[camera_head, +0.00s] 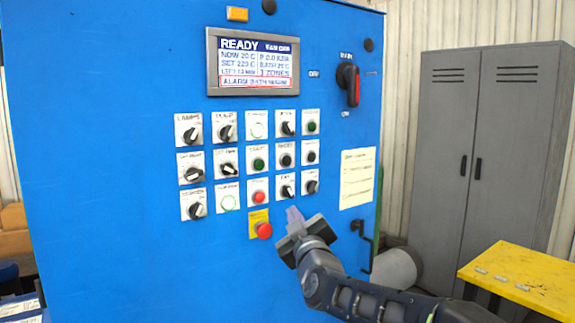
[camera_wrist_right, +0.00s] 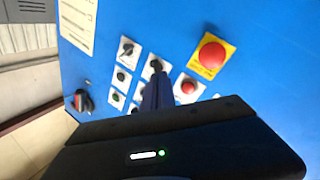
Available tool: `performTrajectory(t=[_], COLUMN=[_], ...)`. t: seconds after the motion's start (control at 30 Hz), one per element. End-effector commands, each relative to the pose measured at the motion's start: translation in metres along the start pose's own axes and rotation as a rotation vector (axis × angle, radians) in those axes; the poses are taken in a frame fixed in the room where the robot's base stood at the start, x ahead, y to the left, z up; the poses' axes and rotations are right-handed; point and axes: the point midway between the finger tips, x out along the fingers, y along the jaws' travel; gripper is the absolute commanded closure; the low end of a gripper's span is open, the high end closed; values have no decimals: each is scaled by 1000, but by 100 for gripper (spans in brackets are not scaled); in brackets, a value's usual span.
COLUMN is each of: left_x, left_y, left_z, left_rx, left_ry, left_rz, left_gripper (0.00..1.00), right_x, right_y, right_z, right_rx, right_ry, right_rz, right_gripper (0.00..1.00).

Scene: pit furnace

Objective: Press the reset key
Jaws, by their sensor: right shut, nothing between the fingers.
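The blue control panel (camera_head: 120,90) carries a grid of square-plated switches and buttons. A black round button (camera_head: 286,160) sits in the middle row, fourth from the left; its blurred label may read RESET, but I cannot be sure. My right gripper (camera_head: 293,214) is shut and empty, below the fourth column and right of the red emergency stop (camera_head: 263,230). In the right wrist view the closed fingers (camera_wrist_right: 157,88) point at the panel, close to a bottom-row switch (camera_wrist_right: 156,66), and hide part of the grid. Contact cannot be told. My left gripper is out of view.
A display (camera_head: 253,62) reads READY with an alarm line. A red-handled main switch (camera_head: 350,84), a paper notice (camera_head: 357,177) and a door handle (camera_head: 364,245) are on the right. A grey cabinet (camera_head: 495,140) and a yellow table (camera_head: 525,280) stand further right.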

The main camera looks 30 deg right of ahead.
Motion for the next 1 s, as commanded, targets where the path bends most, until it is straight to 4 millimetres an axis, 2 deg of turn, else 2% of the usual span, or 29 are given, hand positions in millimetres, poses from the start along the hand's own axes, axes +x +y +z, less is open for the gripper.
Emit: performTrajectory(t=[0.03,0.1,0.2,0.3,0.53,1.0], left_x=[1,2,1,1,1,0], left_y=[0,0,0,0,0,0], left_z=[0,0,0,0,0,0], left_rx=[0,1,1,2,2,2], left_ry=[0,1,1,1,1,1], left_rz=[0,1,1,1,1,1], left_gripper=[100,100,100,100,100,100], right_x=[-2,-5,-8,-8,-9,-7], right_y=[23,53,88,102,106,105], right_z=[-12,-28,-47,-53,-54,-54], right_rx=[-56,-153,-328,-500,-706,-721], right_ry=[21,43,52,37,9,7], right_rz=[46,111,195,241,266,263], right_gripper=[100,100,100,100,100,100])
